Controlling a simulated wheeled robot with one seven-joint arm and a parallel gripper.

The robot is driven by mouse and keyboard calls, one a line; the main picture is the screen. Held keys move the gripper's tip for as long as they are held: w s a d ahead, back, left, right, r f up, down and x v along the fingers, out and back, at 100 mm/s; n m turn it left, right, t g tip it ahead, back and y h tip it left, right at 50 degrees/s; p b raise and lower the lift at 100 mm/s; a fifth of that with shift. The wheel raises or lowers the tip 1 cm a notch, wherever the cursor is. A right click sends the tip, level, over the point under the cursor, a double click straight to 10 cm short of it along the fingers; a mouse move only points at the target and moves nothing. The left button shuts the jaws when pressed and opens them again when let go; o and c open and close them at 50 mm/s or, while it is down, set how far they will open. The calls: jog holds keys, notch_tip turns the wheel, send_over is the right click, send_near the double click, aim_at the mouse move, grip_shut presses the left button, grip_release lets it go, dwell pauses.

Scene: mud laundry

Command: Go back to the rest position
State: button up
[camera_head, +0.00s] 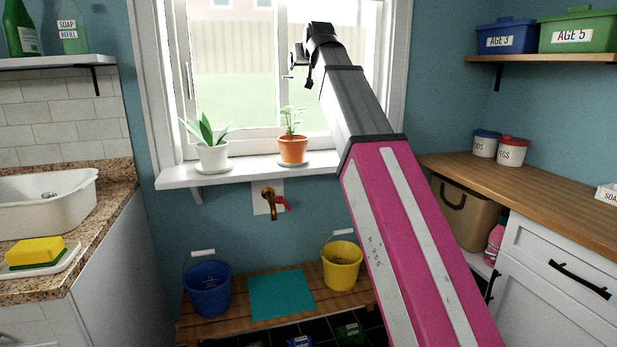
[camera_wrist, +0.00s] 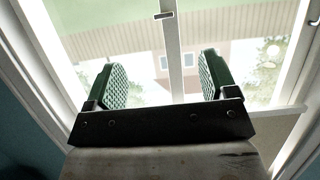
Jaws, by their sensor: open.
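My gripper (camera_wrist: 160,85) is open and empty in the wrist view, with its two green-padded fingers apart. The window (camera_wrist: 187,50) is beyond the fingers. In the head view, my pink and grey arm reaches up and away across the right half of the picture. Its dark end is in front of the window (camera_head: 233,75), above the sill (camera_head: 240,172). The fingers are hard to make out in the head view.
A white-potted plant (camera_head: 212,155) and a terracotta-potted plant (camera_head: 293,150) stand on the sill. Below are a brass tap (camera_head: 269,197), a blue bucket (camera_head: 208,290) and a yellow bucket (camera_head: 342,268) on a wooden bench (camera_head: 240,325). A sink (camera_head: 50,205) is left, a wooden counter (camera_head: 560,205) right.

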jog(key=s+d+f+m+g+h, duration=0.15)
jog(key=d+f, duration=0.25)
jog(key=f, duration=1)
jog(key=d+f+g, duration=0.3)
jog(key=f, duration=1.2)
jog(key=s+d+f+g+h, duration=0.15)
jog(key=d+f, duration=0.25)
jog(key=f, duration=1)
jog(key=s+d+f+g, duration=0.2)
jog(key=s+d+f, duration=0.1)
jog(key=s+f, duration=0.4)
jog(key=s+d+f+m+g, duration=0.1)
jog(key=s+f, duration=0.6)
jog(key=f, duration=0.7)
jog(key=s+d+f+m+g, duration=0.1)
jog(key=s+d+f+g, duration=0.3)
jog(key=s+f, duration=0.4)
notch_tip(320, 180, down, 2)
jog(key=shift+d+f+h, duration=0.25)
jog(key=shift+d+h, duration=0.15)
jog(key=shift+d, duration=0.4)
